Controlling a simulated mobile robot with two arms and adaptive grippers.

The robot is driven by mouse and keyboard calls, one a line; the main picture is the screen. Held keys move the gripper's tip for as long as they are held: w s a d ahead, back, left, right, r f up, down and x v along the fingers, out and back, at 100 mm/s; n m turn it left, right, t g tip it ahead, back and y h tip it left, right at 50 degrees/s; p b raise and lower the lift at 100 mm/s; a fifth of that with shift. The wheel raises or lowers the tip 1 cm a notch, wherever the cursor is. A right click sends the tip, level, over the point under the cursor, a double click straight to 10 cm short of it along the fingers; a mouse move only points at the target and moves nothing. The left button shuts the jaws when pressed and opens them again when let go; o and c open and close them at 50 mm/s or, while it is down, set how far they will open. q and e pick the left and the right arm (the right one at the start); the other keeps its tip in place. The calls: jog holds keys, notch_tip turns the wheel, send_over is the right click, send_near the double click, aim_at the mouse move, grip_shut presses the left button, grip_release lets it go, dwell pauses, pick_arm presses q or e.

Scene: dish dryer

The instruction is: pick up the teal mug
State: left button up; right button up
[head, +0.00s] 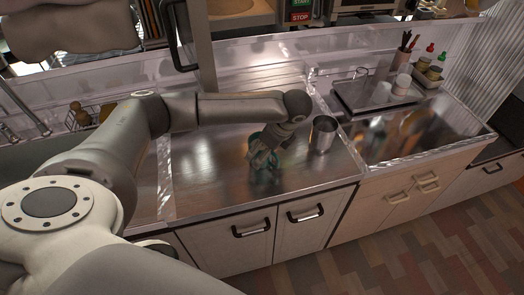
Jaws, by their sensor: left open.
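The teal mug (255,138) stands on the steel counter (210,165) near the middle of the head view. My left gripper (263,160) is at the mug, pointing down over it and covering much of it. The gripper's fingers are open. Whether they touch the mug cannot be told from here. My right gripper does not show.
A steel cup (323,133) stands close to the right of my left gripper. A sink basin with a tray (375,94), cups and bottles lies farther right. The counter to the left of the mug is clear. Cabinet doors with handles are below.

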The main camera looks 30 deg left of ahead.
pick_arm(q)
jog(key=shift+x, duration=1.35)
jog(key=c, duration=1.4)
